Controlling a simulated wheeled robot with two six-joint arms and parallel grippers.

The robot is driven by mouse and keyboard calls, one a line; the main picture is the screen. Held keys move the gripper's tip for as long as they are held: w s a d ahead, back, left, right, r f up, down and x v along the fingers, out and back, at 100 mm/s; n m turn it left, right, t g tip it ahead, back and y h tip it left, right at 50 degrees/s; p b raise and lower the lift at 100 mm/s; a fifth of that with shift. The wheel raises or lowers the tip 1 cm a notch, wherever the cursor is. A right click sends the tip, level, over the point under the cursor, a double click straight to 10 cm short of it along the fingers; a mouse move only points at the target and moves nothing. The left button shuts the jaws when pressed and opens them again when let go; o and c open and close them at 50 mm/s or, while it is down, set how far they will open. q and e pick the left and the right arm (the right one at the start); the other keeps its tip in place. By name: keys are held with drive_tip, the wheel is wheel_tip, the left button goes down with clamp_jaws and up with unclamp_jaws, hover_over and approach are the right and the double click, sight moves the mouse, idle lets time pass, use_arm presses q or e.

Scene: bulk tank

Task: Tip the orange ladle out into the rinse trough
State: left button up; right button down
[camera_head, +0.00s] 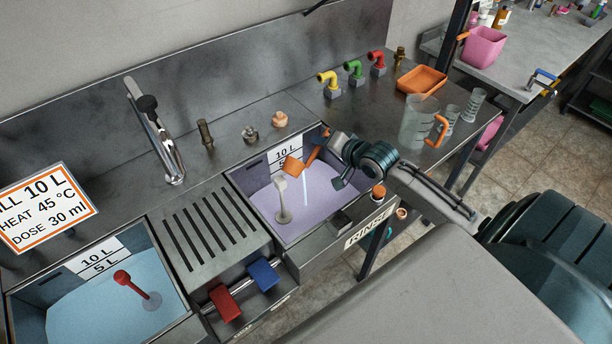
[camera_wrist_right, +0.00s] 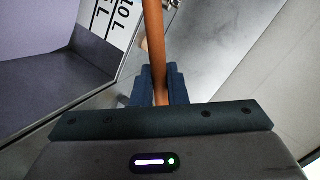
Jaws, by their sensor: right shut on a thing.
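The orange ladle (camera_head: 293,166) is over the rinse trough (camera_head: 262,170), with its cup tilted. A thin pale streak, looking like poured liquid, drops below the cup towards the lilac liquid in the trough. My right gripper (camera_head: 335,160) is at the trough's right side, shut on the ladle's handle. In the right wrist view the orange handle (camera_wrist_right: 153,45) runs up from between the dark fingers (camera_wrist_right: 160,88); the cup is out of that view. The inside of the cup is hard to make out. My left gripper is not in view.
A pale upright plug (camera_head: 282,205) stands in the trough. To the left are a slotted drainboard (camera_head: 212,228) and a blue-filled basin (camera_head: 90,300) with a red plug (camera_head: 123,278). A clear jug (camera_head: 416,125) and an orange tray (camera_head: 421,80) stand on the right counter.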

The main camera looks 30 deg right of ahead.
drive_tip(key=shift+w+d+f+m+g+y+b, duration=0.15)
drive_tip(key=shift+f+m+y+b, duration=0.25)
drive_tip(key=shift+b, duration=0.5)
drive_tip(key=shift+d+f+m+g+y+b, duration=0.25)
drive_tip(key=shift+f+b, duration=0.2)
drive_tip(key=shift+b, duration=0.45)
drive_tip(key=shift+m+y, duration=0.35)
drive_tip(key=shift+m, duration=0.3)
drive_tip(key=f+b, duration=0.1)
drive_tip(key=d+f+b, duration=0.2)
drive_tip(key=f, duration=0.1)
drive_tip(key=shift+w+f, duration=0.1)
drive_tip(key=shift+w, duration=0.3)
drive_tip(key=shift+f, duration=0.1)
